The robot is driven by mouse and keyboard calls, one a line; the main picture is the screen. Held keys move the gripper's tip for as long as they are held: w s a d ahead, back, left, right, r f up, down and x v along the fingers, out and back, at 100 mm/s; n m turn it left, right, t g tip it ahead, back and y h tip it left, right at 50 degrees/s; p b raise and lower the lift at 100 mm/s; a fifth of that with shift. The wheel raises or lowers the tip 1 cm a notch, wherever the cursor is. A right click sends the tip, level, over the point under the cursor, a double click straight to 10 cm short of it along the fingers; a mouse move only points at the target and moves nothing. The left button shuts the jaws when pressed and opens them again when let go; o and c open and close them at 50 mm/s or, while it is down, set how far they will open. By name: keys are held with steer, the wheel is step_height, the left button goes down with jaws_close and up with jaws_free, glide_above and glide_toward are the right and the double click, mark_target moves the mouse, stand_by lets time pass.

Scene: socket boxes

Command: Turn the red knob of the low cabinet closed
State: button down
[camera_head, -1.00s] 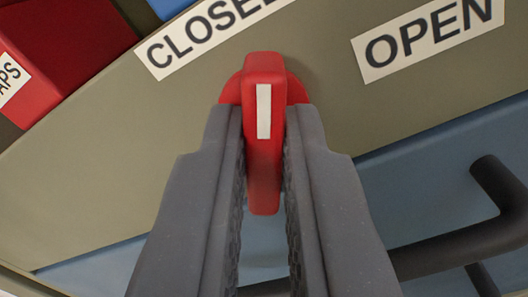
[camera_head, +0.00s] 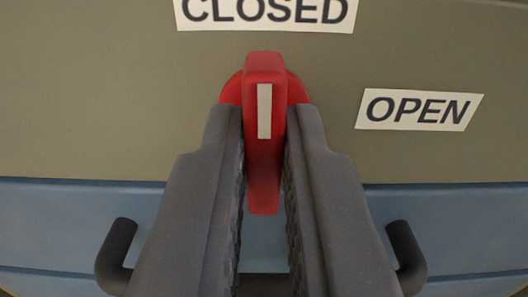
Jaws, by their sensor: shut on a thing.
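The red knob (camera_head: 264,150) sits in the middle of the view on the olive front panel of the low cabinet (camera_head: 90,110). Its grip stands upright in the picture, and its white mark points up toward the CLOSED label (camera_head: 265,12). The OPEN label (camera_head: 418,109) lies to the right of the knob, slightly tilted lettering. My gripper (camera_head: 264,160) is shut on the knob's grip, one dark finger on each side. The fingers hide the lower sides of the knob's round base.
Below the olive panel is a blue drawer front (camera_head: 60,210). A dark bar handle (camera_head: 116,255) crosses it behind my fingers, with both ends showing. The panel to the left and right of the knob is bare apart from the labels.

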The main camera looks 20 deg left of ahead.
steer(key=shift+s+d+f, duration=0.1)
steer(key=shift+f, duration=0.15)
steer(key=c, duration=1.5)
jaws_free()
steer(key=shift+r, duration=0.1)
steer(key=p+v, duration=0.5)
steer(key=v, duration=0.8)
steer(key=shift+s, duration=0.25)
steer(key=shift+s, duration=0.1)
